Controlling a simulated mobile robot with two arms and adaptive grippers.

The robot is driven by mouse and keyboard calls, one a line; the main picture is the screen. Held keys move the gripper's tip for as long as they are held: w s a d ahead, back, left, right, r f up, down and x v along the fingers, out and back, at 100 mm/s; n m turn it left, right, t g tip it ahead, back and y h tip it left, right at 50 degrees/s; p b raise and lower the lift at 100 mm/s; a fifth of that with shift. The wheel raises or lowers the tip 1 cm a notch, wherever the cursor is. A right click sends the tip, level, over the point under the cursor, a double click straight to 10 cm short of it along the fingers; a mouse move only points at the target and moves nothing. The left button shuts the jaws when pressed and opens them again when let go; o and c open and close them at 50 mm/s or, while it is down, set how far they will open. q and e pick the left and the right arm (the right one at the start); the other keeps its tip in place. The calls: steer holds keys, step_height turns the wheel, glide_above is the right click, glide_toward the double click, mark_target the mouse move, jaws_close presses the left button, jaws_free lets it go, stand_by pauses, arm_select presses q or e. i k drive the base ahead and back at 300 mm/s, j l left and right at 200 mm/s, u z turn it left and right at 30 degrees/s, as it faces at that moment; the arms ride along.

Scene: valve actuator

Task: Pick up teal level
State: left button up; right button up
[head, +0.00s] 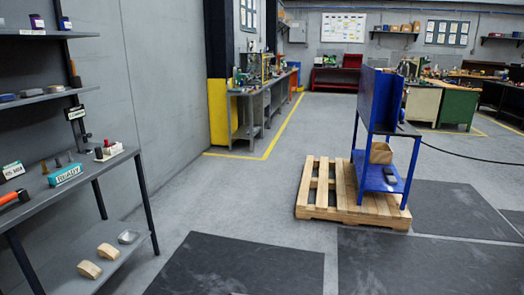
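A teal, bar-shaped object (66,174) with a white lettered label lies near the front edge of the grey workbench top (103,170) at the left. It is the only teal thing I can make out that could be the level. Small dark and brown upright pieces stand just behind it. Neither of my grippers is in view.
An orange-and-black tool (14,199) lies left of the teal object, and a red-and-white item (108,150) sits to its right. Shelves hang above. A wooden pallet (318,190) carries a blue stand (377,110). Dark mats (240,265) cover open floor.

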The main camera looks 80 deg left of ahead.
mark_target(56, 179)
steer(key=u, duration=4.1)
steer(key=i+j+u, duration=0.1)
steer(key=i+j, duration=0.2)
